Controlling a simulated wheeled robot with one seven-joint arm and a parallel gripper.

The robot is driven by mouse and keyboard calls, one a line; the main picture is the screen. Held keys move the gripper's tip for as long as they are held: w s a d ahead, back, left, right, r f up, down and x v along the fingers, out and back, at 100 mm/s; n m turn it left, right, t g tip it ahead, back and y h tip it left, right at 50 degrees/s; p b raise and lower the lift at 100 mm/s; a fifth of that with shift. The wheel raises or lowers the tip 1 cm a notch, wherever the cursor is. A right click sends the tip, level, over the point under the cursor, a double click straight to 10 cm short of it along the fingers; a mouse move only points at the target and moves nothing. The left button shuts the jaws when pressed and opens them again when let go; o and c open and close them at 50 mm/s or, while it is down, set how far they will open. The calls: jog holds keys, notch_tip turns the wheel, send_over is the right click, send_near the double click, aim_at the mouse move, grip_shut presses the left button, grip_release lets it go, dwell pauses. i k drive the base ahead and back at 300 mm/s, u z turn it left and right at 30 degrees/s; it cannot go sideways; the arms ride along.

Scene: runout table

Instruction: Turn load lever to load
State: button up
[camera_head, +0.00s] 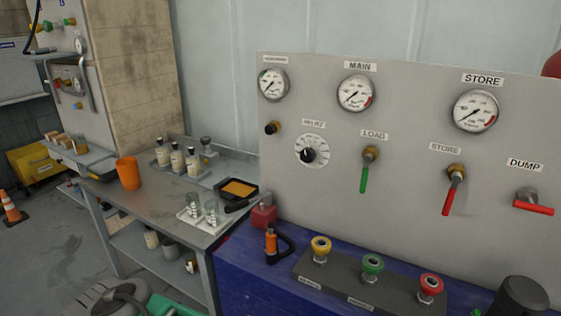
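The load lever (364,174) has a green handle and a brass valve body. It is on the grey panel (410,160) under the label LOAD (374,135), below the MAIN gauge (356,93). Its handle hangs almost straight down. Nothing touches it. My gripper is not clearly in view, so its state does not show.
The red STORE lever (450,193) hangs down, tilted, and the red DUMP lever (533,207) lies sideways, both to the right. A blue bench (240,275) below holds a box with yellow, green and red knobs (372,265). A side table (150,210) with bottles stands left.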

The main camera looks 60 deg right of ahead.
aim_at(367, 157)
jog(key=k, duration=0.2)
jog(key=z, duration=2.55)
jog(key=k, duration=1.3)
jog(key=u, duration=0.75)
jog(key=i, duration=1.45)
jog(key=z, duration=0.1)
